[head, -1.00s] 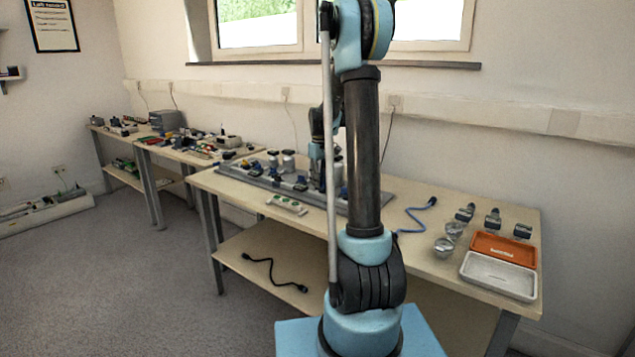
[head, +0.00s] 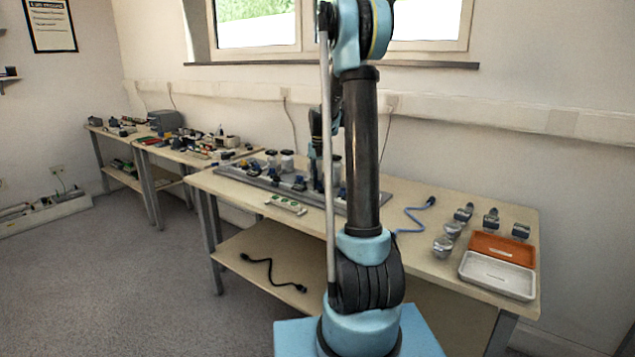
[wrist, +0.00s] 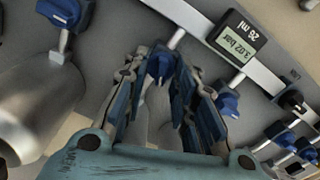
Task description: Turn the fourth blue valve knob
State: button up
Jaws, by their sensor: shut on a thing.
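In the wrist view, my gripper (wrist: 163,72) has its two blue-and-grey fingers on either side of a blue valve knob (wrist: 160,64), shut on it. The knob sits on a pale pipe. Other blue knobs show there: one at the upper left (wrist: 64,12), one right of my fingers (wrist: 228,102), and more at the lower right (wrist: 281,132). I cannot tell from these views which count the held knob has. In the head view, the long grey valve panel (head: 262,182) lies on the bench, and my arm hides part of it and my fingertips.
A digital gauge (wrist: 236,37) reading 3.02 bar stands close to the right finger, and a large metal cylinder (wrist: 40,100) fills the left. On the bench (head: 408,240) lie a power strip (head: 285,204), a blue cable (head: 412,212), an orange tray (head: 503,246) and a white tray (head: 497,276).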

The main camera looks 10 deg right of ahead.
aim_at(320, 181)
jog(key=shift+s+m, duration=0.15)
jog(key=shift+m, duration=1.85)
jog(key=o, duration=1)
jog(key=shift+r, duration=0.15)
notch_tip(320, 181, up, 12)
jog(key=shift+f, duration=0.2)
